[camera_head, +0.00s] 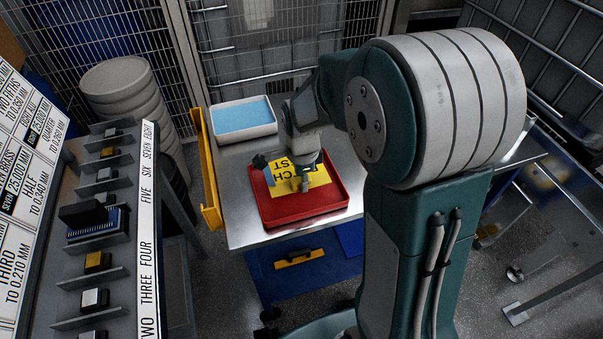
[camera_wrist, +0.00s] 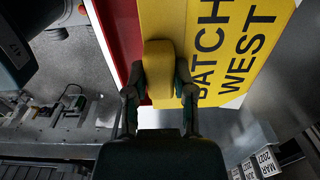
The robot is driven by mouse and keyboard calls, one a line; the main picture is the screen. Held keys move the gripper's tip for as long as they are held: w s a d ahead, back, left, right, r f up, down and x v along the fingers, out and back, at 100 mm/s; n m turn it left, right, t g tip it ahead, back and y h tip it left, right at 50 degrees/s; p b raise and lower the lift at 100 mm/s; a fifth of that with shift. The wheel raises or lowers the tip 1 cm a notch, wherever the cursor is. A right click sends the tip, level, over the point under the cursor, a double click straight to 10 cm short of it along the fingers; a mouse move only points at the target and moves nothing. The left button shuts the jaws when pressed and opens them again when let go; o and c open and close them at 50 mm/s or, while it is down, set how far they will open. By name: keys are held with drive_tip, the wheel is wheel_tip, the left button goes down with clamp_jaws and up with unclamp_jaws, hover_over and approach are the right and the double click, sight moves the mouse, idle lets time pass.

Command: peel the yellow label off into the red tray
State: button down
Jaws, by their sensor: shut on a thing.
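The red tray (camera_head: 268,214) sits on the metal table top. The yellow label (camera_head: 318,177) with black lettering is over the tray, below my gripper (camera_head: 303,182). In the wrist view the label (camera_wrist: 262,32) reads "BATCH WEST", and a strip of red (camera_wrist: 124,35) shows along its left side. My gripper (camera_wrist: 158,88) is shut on a yellow tab at the label's near left edge. I cannot tell whether the label rests on the tray floor or hangs just above it.
A white tray with a blue inside (camera_head: 245,117) stands behind the red tray. A yellow bar (camera_head: 207,175) runs along the table's left edge. A rack with small blocks (camera_head: 97,262) stands at the left. Wire mesh closes off the back. The table's front left is clear.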

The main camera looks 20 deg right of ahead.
sight(302, 198)
drive_tip(key=shift+f, duration=2.2)
drive_tip(key=shift+f, duration=0.35)
drive_tip(key=shift+c, duration=1.9)
unclamp_jaws()
drive_tip(key=shift+r, duration=3.5)
